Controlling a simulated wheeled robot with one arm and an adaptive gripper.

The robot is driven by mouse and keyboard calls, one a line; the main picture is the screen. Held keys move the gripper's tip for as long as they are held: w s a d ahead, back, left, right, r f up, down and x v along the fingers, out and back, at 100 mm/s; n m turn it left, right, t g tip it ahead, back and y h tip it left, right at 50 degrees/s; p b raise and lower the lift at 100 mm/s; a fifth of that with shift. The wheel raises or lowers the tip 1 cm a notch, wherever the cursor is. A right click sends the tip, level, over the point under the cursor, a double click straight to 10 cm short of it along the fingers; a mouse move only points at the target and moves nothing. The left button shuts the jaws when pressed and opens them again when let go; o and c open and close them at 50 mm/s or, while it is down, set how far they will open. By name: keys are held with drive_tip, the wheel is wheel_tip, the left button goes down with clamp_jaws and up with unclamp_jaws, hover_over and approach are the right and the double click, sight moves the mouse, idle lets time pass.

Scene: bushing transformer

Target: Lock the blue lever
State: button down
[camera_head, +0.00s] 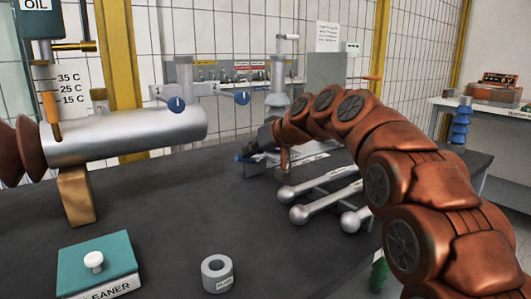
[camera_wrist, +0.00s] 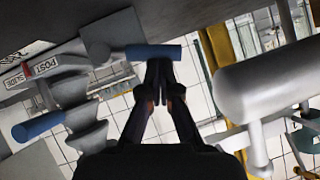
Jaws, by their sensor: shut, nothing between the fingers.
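A blue lever (camera_wrist: 153,52) lies sideways right at the fingertips of my gripper (camera_wrist: 158,66) in the wrist view. The fingers are shut with nothing between them. Their tips overlap the lever's near edge; I cannot tell whether they touch it. A second blue lever (camera_wrist: 38,126) sticks out from the ribbed post (camera_wrist: 88,128) at the left of the wrist view.
Silver dumbbell-shaped rods (camera_head: 325,200) lie right of the post. A teal cleaner box (camera_head: 97,262) and grey ring (camera_head: 217,273) sit in front. The middle of the dark table (camera_head: 170,225) is clear.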

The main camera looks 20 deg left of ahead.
idle(0.7)
drive_tip(key=r+p+v, duration=0.1)
drive_tip(key=v, duration=0.5)
drive_tip(key=w+r+p+v, duration=0.1)
drive_tip(key=p+v, duration=0.1)
drive_tip(key=v, duration=0.4)
drive_tip(key=shift+w+r, duration=0.2)
drive_tip(key=shift+r, duration=0.05)
